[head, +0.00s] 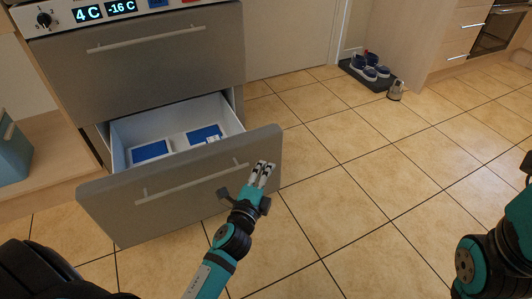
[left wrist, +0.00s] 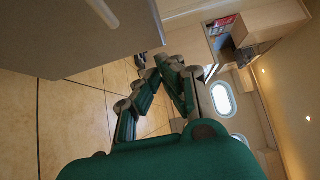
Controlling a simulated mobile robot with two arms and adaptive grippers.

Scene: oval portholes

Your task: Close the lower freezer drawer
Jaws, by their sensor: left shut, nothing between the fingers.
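The lower freezer drawer (head: 120,210) is pulled out below a shut upper drawer (head: 150,65). Its grey front has a long bar handle (head: 180,185), and its white inside holds blue-and-white packs (head: 151,151). My left gripper (head: 263,168) is shut and empty in front of the drawer front's right part, just right of the handle's end. I cannot tell whether it touches the front. The left wrist view shows a grey panel with a handle (left wrist: 103,12) at its upper left. My right arm shows at the head view's right edge, its gripper out of frame.
The control panel (head: 110,12) above reads 4 C and -16 C. A blue-grey bin (head: 12,150) stands on a wooden shelf at left. Shoes (head: 370,66) lie on a dark mat at the back right, with a small object (head: 396,91) beside them. The tiled floor is clear at right.

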